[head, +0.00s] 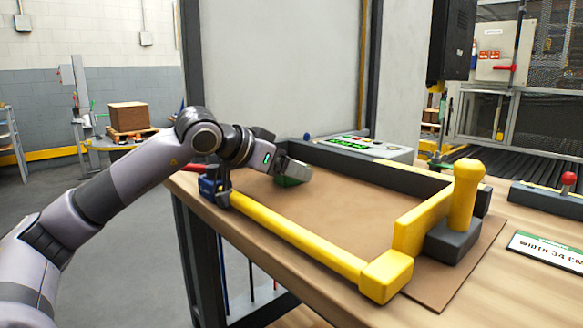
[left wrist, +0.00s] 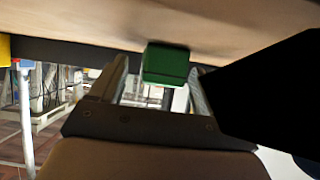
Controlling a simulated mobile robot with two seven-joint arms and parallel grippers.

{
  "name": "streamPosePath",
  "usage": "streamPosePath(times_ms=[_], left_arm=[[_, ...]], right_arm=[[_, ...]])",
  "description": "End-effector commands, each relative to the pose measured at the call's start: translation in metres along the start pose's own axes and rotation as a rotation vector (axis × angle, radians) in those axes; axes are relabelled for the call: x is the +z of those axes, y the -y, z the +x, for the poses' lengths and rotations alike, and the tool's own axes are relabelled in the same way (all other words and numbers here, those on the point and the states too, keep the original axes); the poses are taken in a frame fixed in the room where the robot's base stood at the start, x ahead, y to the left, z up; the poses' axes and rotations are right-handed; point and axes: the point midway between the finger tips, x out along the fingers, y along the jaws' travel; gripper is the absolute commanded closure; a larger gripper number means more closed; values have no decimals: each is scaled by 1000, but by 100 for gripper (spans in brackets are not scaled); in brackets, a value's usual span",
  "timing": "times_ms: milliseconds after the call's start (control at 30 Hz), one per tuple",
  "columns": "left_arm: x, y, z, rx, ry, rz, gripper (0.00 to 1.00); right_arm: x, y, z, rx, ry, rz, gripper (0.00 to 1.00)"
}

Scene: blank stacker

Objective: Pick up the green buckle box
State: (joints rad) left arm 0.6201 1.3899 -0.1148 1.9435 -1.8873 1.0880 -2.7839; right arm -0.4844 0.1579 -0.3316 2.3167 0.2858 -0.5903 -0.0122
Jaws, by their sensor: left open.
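The green buckle box (head: 289,181) sits on the brown board at the far left part of the table, partly hidden under my left gripper in the head view. In the left wrist view the green box (left wrist: 166,64) appears between the fingertips at the top middle. My left gripper (head: 300,172) is open, its fingers on either side of the box in the left wrist view (left wrist: 158,78). Whether the fingers touch the box cannot be told. My right gripper is not in view.
A yellow and dark frame (head: 300,238) borders the brown board (head: 345,205). A yellow handle (head: 464,195) stands at the right corner. A blue clamp (head: 212,186) is close to my left arm. A grey control box (head: 358,146) stands behind. The board's middle is clear.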

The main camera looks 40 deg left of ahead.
Motion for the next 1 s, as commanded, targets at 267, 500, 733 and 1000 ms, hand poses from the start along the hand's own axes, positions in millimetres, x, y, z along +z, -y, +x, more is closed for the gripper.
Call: streamPosePath(times_ms=[267, 500, 733, 1000], left_arm=[[0, 0, 2, 0, 0, 1, 23], [0, 0, 2, 0, 0, 1, 88], [-1, 0, 1, -1, -1, 1, 88], [-13, 0, -6, 0, -4, 0, 88]], right_arm=[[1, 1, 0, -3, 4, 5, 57], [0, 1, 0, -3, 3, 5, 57], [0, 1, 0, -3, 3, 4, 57], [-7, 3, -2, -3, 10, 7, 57]])
